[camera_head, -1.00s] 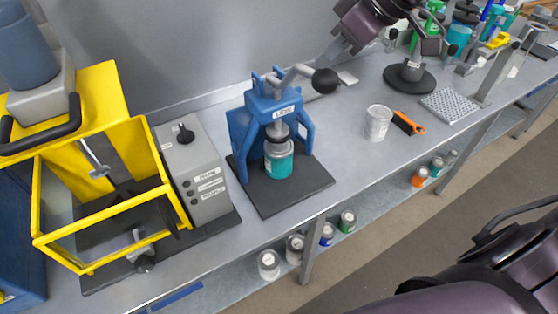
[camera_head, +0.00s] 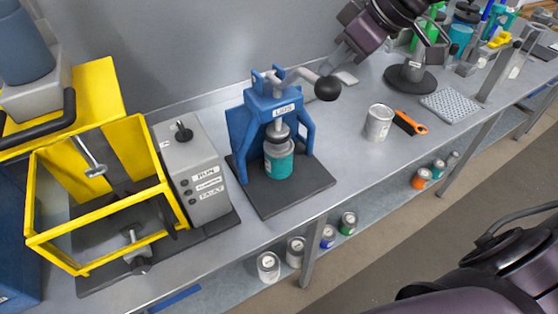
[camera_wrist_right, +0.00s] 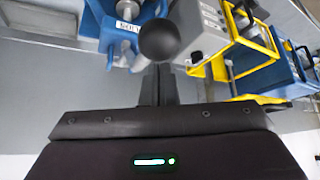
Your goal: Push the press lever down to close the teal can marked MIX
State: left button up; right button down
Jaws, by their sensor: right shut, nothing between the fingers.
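The blue press (camera_head: 272,112) stands on a black base plate, its lever running right to a black ball knob (camera_head: 327,88). The teal can (camera_head: 279,160) stands upright under the press ram; its MIX marking is not legible. My right gripper (camera_head: 329,64) is shut and empty, just above and behind the knob. In the right wrist view, the right gripper's fingers (camera_wrist_right: 158,72) point at the knob (camera_wrist_right: 165,40), which is at their tips; whether they touch is unclear. My left gripper is not in view.
A yellow-framed agitator (camera_head: 100,262) and grey control box (camera_head: 190,170) stand left of the press. A white can (camera_head: 379,123), an orange-handled tool (camera_head: 412,124) and a round black stand (camera_head: 411,78) are to the right.

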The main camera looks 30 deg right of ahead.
aim_at(339, 91)
jog(key=shift+s+f+b, duration=0.2)
jog(key=shift+f+b, duration=0.15)
jog(key=shift+f, duration=0.35)
jog(key=shift+s+f+b, duration=0.35)
jog(key=shift+f+b, duration=0.5)
jog(key=shift+f, duration=0.05)
jog(key=shift+s+d+f+b, duration=0.1)
jog(key=shift+s+f+b, duration=0.1)
jog(key=shift+f+b, duration=0.75)
jog(key=shift+f, duration=0.15)
